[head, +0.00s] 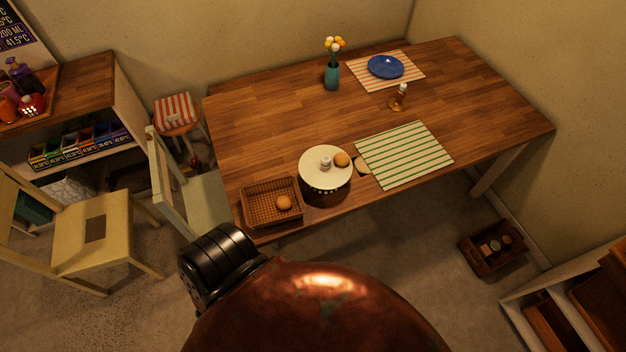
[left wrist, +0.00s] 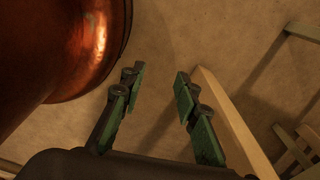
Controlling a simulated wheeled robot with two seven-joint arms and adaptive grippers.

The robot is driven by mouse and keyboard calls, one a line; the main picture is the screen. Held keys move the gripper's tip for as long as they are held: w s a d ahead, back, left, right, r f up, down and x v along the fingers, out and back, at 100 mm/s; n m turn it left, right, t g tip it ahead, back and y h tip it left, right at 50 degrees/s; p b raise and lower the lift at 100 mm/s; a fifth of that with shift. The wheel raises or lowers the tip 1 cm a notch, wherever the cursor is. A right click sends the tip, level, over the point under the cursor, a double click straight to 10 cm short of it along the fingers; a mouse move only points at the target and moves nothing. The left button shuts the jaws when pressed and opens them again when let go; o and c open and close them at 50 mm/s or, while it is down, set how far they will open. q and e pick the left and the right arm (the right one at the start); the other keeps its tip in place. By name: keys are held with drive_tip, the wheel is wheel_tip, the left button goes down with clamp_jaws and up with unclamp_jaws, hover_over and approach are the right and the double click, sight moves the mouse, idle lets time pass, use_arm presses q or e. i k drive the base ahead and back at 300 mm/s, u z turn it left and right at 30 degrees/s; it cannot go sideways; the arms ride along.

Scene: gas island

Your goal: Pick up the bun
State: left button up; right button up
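A small round golden-brown bun (head: 284,203) lies in a woven wicker basket (head: 257,212) at the near left corner of the wooden table. A second bun-like item (head: 341,159) sits on a round cream stand (head: 313,166), right and behind the basket. I cannot tell which bun the task means. My left gripper (left wrist: 156,78) shows only in the left wrist view, open and empty, with its two green-padded fingers apart above the floor. No bun shows in that view. My right gripper is not in view.
The wooden table (head: 270,118) holds a green-striped mat (head: 404,155), a flower vase (head: 332,77), an amber bottle (head: 398,98) and a blue plate (head: 385,67). A pale green chair (head: 205,198) stands close against its left side. A yellow chair (head: 92,232) is further left.

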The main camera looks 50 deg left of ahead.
sight(342, 159)
drive_tip(key=k, duration=0.4)
drive_tip(key=u, duration=1.7)
drive_tip(key=i, duration=0.5)
